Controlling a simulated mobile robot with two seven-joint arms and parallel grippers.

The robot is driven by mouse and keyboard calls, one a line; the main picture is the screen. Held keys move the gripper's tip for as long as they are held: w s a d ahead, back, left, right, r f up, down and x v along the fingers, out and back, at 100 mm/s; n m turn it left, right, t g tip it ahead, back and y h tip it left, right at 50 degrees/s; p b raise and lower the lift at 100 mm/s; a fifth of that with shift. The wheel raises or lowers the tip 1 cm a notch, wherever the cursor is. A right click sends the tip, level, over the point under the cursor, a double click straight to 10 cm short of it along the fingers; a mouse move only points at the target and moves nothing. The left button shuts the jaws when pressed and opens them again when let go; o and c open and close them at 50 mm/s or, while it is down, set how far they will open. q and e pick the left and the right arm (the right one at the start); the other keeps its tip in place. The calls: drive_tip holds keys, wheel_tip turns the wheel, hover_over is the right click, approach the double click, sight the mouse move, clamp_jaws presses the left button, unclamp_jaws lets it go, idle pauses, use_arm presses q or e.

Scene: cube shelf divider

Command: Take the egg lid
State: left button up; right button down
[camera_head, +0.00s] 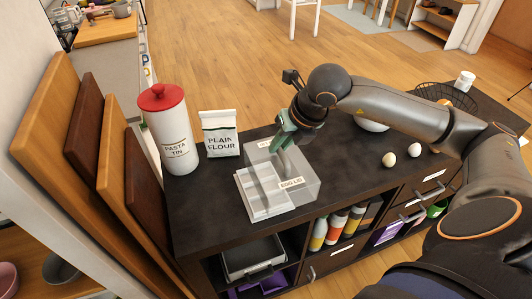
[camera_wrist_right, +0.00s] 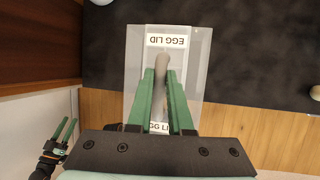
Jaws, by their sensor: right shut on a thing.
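The clear egg lid (camera_head: 306,189) has a white "EGG LID" label and a handle on top. It is over the back right part of the white egg tray (camera_head: 262,207), offset from it; I cannot tell whether they touch. My right gripper (camera_head: 287,143) is shut on the lid's handle from above. In the right wrist view, the handle sits between the green fingertips (camera_wrist_right: 163,70), with the see-through lid (camera_wrist_right: 198,55) below. My left gripper (camera_wrist_right: 67,130) shows only at the lower left of the right wrist view, its fingers apart and empty.
On the dark counter (camera_head: 215,187), a red-topped pasta tin (camera_head: 168,130) and a flour bag (camera_head: 219,134) stand left of the lid. Two eggs (camera_head: 389,159) lie to the right. Wooden boards (camera_head: 60,110) lean at the left edge.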

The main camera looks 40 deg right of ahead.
sight(299, 174)
drive_tip(key=s, duration=0.2)
drive_tip(key=s+r+b, duration=0.1)
drive_tip(key=s, duration=0.1)
drive_tip(key=s+r+b, duration=0.1)
drive_tip(key=s, duration=0.1)
drive_tip(key=shift+d, duration=0.4)
drive_tip(key=shift+s+r+b, duration=0.45)
drive_tip(key=shift+s+r, duration=0.15)
drive_tip(key=shift+s, duration=0.3)
